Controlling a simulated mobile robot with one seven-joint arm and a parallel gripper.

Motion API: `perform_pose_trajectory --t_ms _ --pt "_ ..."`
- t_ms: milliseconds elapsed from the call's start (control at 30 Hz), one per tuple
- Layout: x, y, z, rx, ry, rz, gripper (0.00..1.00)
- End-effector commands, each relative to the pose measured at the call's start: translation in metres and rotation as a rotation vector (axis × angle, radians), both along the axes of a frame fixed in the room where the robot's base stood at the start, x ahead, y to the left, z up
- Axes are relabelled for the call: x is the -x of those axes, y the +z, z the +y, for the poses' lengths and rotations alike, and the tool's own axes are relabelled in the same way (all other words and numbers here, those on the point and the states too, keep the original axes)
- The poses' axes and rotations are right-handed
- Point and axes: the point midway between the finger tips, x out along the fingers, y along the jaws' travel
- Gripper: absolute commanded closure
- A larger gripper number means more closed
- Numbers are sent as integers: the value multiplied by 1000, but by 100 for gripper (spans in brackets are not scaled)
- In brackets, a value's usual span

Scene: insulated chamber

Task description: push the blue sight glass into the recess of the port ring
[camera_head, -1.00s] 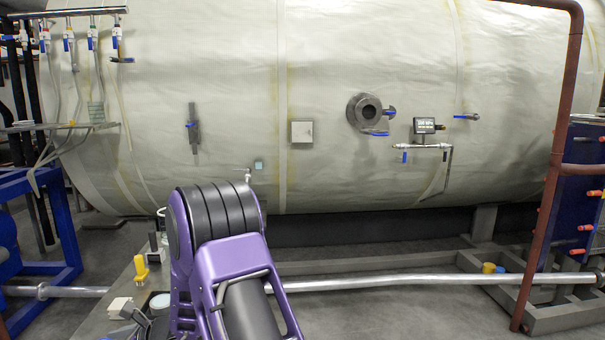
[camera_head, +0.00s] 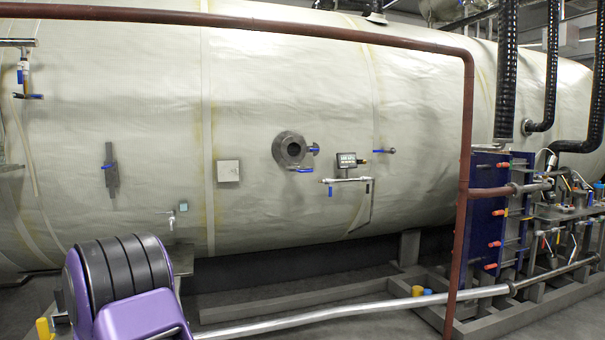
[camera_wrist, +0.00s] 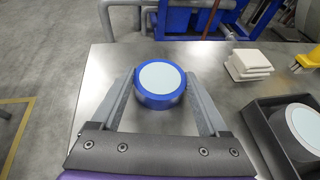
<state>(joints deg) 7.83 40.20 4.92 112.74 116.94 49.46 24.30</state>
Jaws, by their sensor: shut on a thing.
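The blue sight glass (camera_wrist: 147,99), a short blue cylinder with a pale round face, is between the two grey fingers of my gripper (camera_wrist: 160,76) in the wrist view. My gripper is shut on it, over a grey metal tabletop (camera_wrist: 96,70). Whether the glass touches the tabletop is hard to tell. In the head view, the port ring (camera_head: 280,148) is a grey flanged ring with a dark round opening, on the side of the pale insulated chamber (camera_head: 270,90). My gripper and the glass are out of the head view.
A dark open tray (camera_wrist: 255,122) holding a dark round part stands right of my gripper, with white pads (camera_wrist: 250,68) behind it. A brown pipe (camera_head: 466,190) stands right of the port ring. A silver pipe (camera_head: 330,314) runs low before the chamber.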

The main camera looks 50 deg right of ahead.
Motion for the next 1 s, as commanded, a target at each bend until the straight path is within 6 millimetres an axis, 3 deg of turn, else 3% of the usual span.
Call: perform_pose_trajectory --t_ms 333,1000 --pt "0 5 0 0 0 -1 87" --pt "0 51 0 0 0 0 87"
